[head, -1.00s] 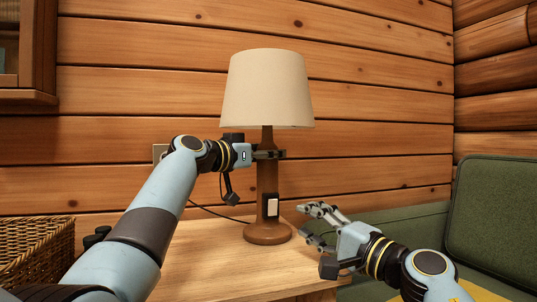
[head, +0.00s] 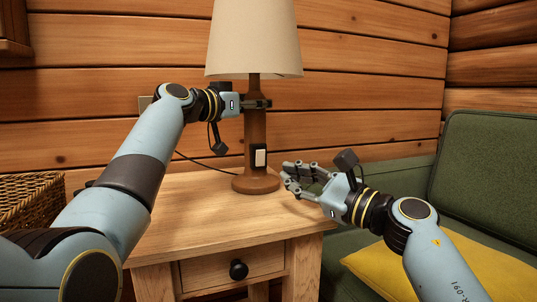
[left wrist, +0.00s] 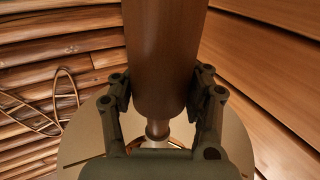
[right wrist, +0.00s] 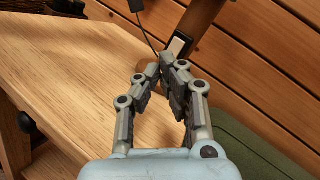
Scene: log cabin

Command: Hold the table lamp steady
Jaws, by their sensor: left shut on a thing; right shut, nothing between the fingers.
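The table lamp (head: 256,135) stands upright on the wooden side table, with a beige shade, a brown wooden post and a round base. A black switch box with a pale rocker (head: 259,157) sits low on its post. My left gripper (head: 262,104) is shut on the post below the shade; the left wrist view shows the post (left wrist: 165,60) between both fingers. My right gripper (head: 287,175) is shut and empty, just right of the lamp base. In the right wrist view its fingertips (right wrist: 164,68) meet below the switch box (right wrist: 179,45), apart from it.
The side table (head: 190,215) has a drawer with a dark knob (head: 238,269). A wicker basket (head: 30,200) is at the left. A green sofa (head: 490,170) with a yellow cushion (head: 450,270) is at the right. A cord runs behind the lamp.

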